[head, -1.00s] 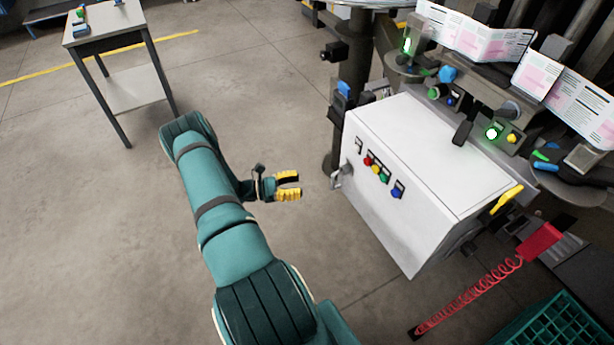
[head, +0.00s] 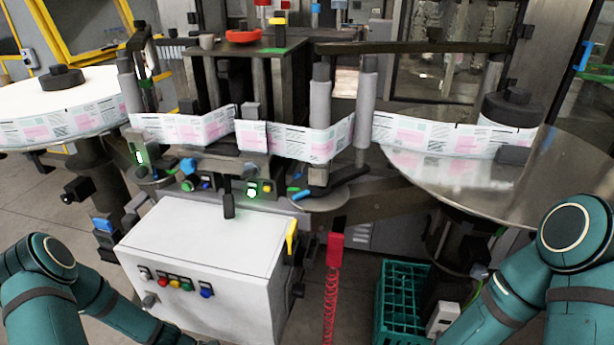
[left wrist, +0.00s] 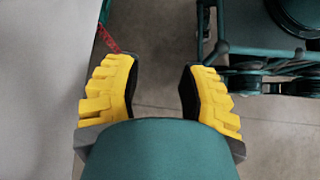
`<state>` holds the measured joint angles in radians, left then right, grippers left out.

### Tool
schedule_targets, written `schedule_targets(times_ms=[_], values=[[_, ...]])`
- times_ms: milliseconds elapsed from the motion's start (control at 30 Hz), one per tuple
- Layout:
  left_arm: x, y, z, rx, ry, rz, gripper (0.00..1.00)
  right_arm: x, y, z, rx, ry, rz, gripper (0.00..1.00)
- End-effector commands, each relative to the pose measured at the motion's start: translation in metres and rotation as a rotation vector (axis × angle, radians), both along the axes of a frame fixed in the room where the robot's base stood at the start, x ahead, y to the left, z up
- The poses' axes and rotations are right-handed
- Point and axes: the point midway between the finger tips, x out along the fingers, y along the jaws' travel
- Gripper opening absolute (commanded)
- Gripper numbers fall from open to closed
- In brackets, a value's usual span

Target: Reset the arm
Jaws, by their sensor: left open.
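My left gripper (left wrist: 160,85) shows in the left wrist view with two yellow fingers spread apart and nothing between them. A pale flat surface lies along its left side in that view, and concrete floor shows beyond the fingers. In the head view my left arm (head: 55,290) is folded at the lower left and my right arm (head: 540,270) is at the lower right. Both grippers are outside the head view.
A white control box (head: 205,260) with coloured buttons stands in front. Behind it is the labeller, with a label strip (head: 300,140) running between two reels. A red coiled cord (head: 330,295) hangs beside a green crate (head: 400,300). A round metal table (head: 460,180) is at right.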

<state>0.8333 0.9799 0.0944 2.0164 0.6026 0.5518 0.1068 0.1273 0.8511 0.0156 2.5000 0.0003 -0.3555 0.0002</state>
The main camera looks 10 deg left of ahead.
Motion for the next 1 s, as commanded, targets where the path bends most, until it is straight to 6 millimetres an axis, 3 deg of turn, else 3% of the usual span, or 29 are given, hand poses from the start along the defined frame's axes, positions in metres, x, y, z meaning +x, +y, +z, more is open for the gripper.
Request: schedule_targets(times_ms=[33,100,300,500,700,1000], values=[[-0.005,-0.021,0.003,0.071,-0.037,-0.129,0.41,0.000,0.000,0.000,0.000,0.000,0.000,0.70],[-0.011,-0.041,0.005,0.171,-0.106,-0.291,0.41,0.000,0.000,0.000,0.000,0.000,0.000,0.70],[-0.017,-0.089,0.023,0.405,-0.400,-0.715,0.41,0.000,0.000,0.000,0.000,0.000,0.000,0.70],[-0.017,-0.129,0.050,0.520,-0.696,-0.979,0.41,0.000,0.000,0.000,0.000,0.000,0.000,0.70],[-0.017,-0.145,0.062,0.548,-0.822,-1.060,0.41,0.000,0.000,0.000,0.000,0.000,0.000,0.70],[-0.016,-0.145,0.062,0.549,-0.825,-1.060,0.41,0.000,0.000,0.000,0.000,0.000,0.000,0.70]])
